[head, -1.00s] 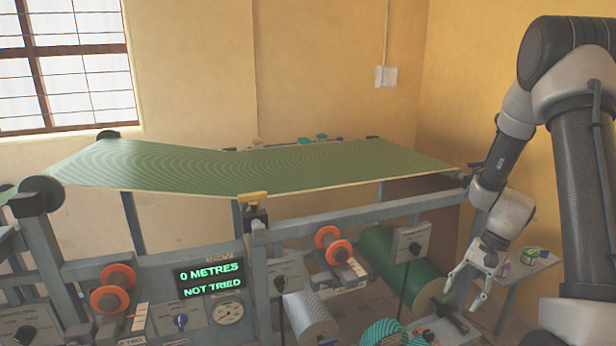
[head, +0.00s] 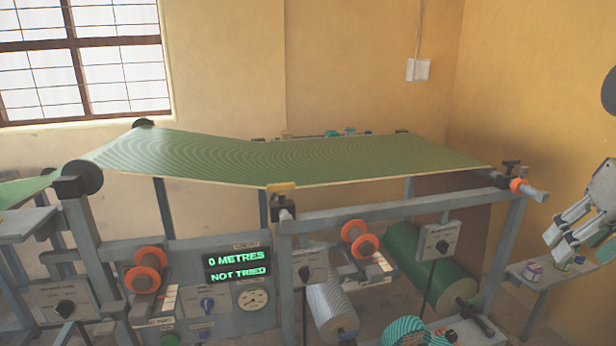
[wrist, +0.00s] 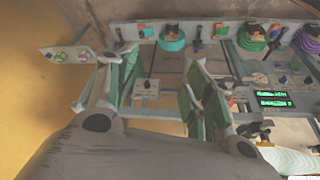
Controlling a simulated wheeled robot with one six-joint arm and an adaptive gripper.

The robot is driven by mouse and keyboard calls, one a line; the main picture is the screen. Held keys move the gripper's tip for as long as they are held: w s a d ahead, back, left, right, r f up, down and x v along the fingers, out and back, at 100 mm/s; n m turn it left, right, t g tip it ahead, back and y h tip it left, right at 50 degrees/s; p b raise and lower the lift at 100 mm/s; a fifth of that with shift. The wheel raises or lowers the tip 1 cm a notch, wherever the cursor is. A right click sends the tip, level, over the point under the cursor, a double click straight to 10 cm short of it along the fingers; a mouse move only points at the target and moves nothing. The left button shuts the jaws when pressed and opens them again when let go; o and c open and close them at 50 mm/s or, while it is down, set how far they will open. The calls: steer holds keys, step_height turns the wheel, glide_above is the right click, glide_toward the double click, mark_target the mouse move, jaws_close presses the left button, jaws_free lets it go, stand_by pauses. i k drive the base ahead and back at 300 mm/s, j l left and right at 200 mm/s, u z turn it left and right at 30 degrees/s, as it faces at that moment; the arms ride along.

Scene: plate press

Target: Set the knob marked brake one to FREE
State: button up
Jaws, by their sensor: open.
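A blue knob (head: 207,303) sits under the green display. The lettering is too small to read, so I cannot tell which is brake one or where it points. My gripper (head: 554,248) is open and empty at the right edge, apart from the machine and right of all these knobs. In the wrist view its two fingers (wrist: 160,80) are spread, with a knob panel (wrist: 146,89) visible between them.
The green patterned web (head: 330,160) spans the top of the grey frame. A display (head: 238,263) reads 0 METRES, NOT TRIED. Orange-flanged rollers (head: 360,240) and a large green roll (head: 425,270) are below. A small side shelf (head: 545,273) holds small items under my gripper.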

mark_target(64, 309)
steer(key=u, duration=1.95)
